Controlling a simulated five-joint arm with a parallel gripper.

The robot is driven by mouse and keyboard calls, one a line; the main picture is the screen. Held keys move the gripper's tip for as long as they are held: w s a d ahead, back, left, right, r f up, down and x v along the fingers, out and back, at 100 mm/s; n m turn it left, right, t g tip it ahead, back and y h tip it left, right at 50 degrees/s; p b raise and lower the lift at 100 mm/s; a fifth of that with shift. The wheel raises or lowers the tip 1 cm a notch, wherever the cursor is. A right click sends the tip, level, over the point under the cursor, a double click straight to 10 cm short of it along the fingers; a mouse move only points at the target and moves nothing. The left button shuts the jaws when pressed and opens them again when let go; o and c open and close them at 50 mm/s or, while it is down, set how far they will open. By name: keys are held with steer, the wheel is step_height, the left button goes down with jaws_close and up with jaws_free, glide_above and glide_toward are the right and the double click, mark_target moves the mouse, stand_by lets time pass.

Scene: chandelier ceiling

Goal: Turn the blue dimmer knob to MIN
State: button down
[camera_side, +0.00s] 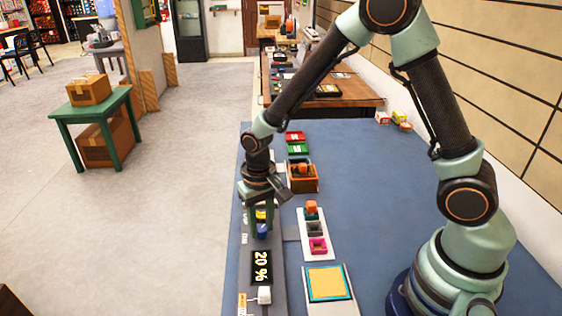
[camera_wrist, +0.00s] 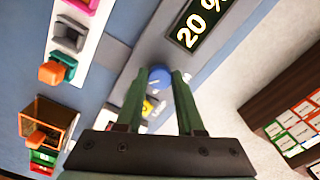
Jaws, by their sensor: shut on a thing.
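The blue dimmer knob (camera_side: 262,231) sits on the long grey panel along the left edge of the blue table. In the wrist view the knob (camera_wrist: 158,77) shows between my two green fingertips. My gripper (camera_side: 261,222) points down over the panel and is shut on the knob; the fingers partly hide it. I cannot make out a pointer mark on the knob.
A white switch (camera_side: 264,294) sits on the panel's near end. Right of the panel are a white strip with coloured blocks (camera_side: 314,228), a brown box (camera_side: 303,178), and a yellow pad (camera_side: 329,283). The table's middle is clear.

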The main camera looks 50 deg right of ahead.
mark_target(262, 228)
steer(key=n, duration=0.6)
steer(key=shift+d+n, duration=0.1)
steer(key=shift+n, duration=0.3)
stand_by(0.4)
steer(key=c, duration=0.5)
jaws_free()
steer(key=shift+r, duration=0.1)
step_height(262, 228, up, 12)
steer(key=shift+f, duration=0.1)
